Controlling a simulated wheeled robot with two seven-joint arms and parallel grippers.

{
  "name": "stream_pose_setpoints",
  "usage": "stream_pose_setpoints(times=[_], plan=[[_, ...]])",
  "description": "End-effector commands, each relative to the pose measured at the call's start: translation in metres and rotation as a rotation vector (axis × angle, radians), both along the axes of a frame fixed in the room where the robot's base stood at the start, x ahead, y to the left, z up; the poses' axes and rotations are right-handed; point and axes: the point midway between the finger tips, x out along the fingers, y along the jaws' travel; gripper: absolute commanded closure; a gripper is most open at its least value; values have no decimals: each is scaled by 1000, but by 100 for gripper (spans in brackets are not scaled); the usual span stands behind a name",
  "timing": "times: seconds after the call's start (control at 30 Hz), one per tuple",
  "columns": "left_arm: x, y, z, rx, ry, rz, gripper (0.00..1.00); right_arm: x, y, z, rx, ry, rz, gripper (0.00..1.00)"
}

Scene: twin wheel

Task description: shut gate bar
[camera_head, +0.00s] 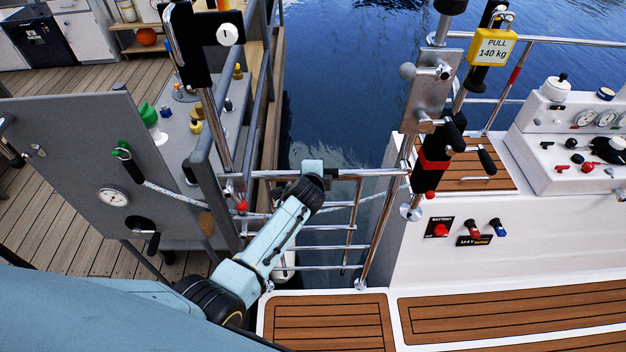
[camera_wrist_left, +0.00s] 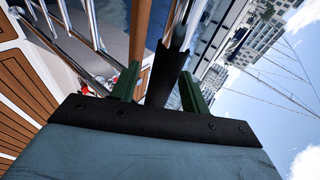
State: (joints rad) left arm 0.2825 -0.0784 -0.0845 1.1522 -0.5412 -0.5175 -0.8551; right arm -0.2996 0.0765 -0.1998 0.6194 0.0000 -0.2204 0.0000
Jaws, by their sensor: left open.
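A steel rail gate (camera_head: 355,215) spans the gap over the water between the grey dockside cabinet and the white boat. Its top bar (camera_head: 365,172) runs level toward the post on the boat side; I cannot tell whether its end is latched. My left gripper (camera_head: 313,168) is at the top bar, and the wrist partly hides the bar. In the left wrist view, the two green fingers (camera_wrist_left: 160,88) stand apart. A dark upright piece (camera_wrist_left: 167,75) shows between them; I cannot tell what it is or whether they touch it. My right gripper is not in view.
A steel post (camera_head: 375,235) with black handles (camera_head: 485,160) stands at the boat side. A black-headed post (camera_head: 190,45) stands at the left. The grey panel (camera_head: 70,150) with a gauge is near my left arm. Wooden boat decking (camera_head: 325,325) lies in front.

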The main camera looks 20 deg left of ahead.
Motion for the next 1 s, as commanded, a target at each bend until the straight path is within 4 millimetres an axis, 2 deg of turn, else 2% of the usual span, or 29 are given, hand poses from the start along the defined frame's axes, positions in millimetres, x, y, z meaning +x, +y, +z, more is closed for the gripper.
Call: stream_pose_setpoints(times=[0.23, 0.6, 0.8, 1.0], plan=[[-35, -6, 24, -2, 1, 0, 54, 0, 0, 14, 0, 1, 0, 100], [-82, -14, 55, -1, 0, -1, 54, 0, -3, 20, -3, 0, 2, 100], [-95, -16, 63, 0, 0, 0, 54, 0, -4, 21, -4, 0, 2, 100], [-97, -17, 64, 1, 1, -1, 54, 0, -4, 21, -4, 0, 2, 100]])
